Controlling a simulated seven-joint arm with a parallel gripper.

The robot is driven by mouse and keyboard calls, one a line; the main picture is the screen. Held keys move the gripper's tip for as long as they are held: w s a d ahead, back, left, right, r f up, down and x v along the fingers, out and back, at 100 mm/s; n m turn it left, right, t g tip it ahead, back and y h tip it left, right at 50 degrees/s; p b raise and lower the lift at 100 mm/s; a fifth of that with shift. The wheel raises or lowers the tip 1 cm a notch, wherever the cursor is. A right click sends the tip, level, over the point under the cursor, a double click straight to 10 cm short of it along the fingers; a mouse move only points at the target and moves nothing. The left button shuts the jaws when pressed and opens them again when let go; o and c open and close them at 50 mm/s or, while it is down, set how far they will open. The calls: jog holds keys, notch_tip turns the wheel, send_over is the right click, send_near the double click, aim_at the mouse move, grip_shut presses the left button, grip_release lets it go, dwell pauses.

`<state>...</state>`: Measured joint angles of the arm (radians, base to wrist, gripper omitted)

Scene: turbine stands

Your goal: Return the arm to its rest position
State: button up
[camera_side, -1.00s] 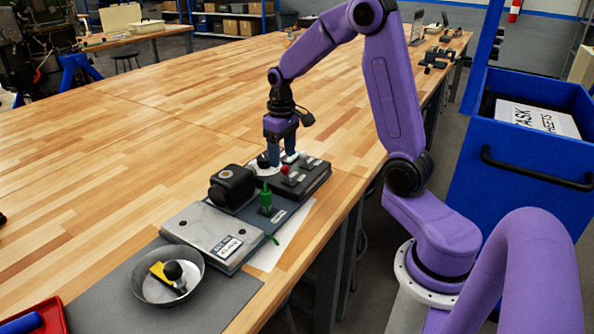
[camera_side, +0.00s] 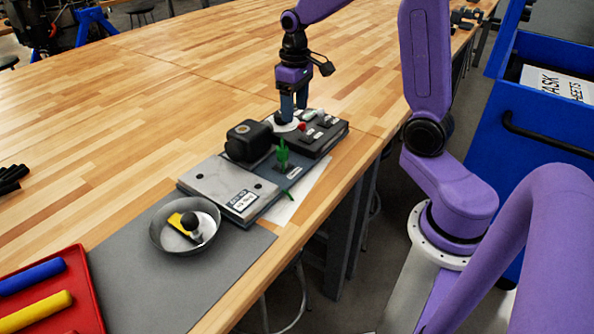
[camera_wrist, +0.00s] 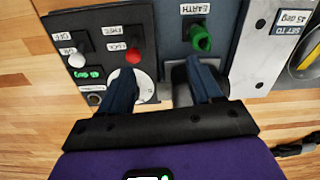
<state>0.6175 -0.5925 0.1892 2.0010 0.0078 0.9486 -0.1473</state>
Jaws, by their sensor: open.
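My gripper (camera_side: 287,105) is open and points down over the far end of the device on the table, close above its white dial (camera_side: 284,124). In the wrist view my gripper (camera_wrist: 165,78) has its two dark fingers apart, with the white dial (camera_wrist: 146,86) partly hidden behind the left finger. Nothing is visible between the fingertips except part of the device and the table. The dark control box (camera_side: 325,136) carries a red knob (camera_wrist: 133,56), a white knob (camera_wrist: 77,60) and small labels. I cannot tell whether a fingertip touches the dial.
A green plug (camera_side: 282,155) stands at the EARTH label, beside a black block (camera_side: 249,141). A grey labelled plate (camera_side: 215,185) and a metal bowl (camera_side: 160,240) with a yellow-and-black tool lie nearer. A red tray (camera_side: 88,290) is at lower left. The far wooden tabletop (camera_side: 170,90) is clear.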

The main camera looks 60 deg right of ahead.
jog(key=s+a+r+n, duration=0.1)
jog(key=s+a+n, duration=0.4)
jog(key=s+a, duration=0.65)
jog(key=s+a+n, duration=0.2)
jog(key=s+n, duration=0.4)
jog(key=s, duration=0.8)
jog(key=shift+s+f, duration=0.35)
jog(key=shift+a, duration=0.1)
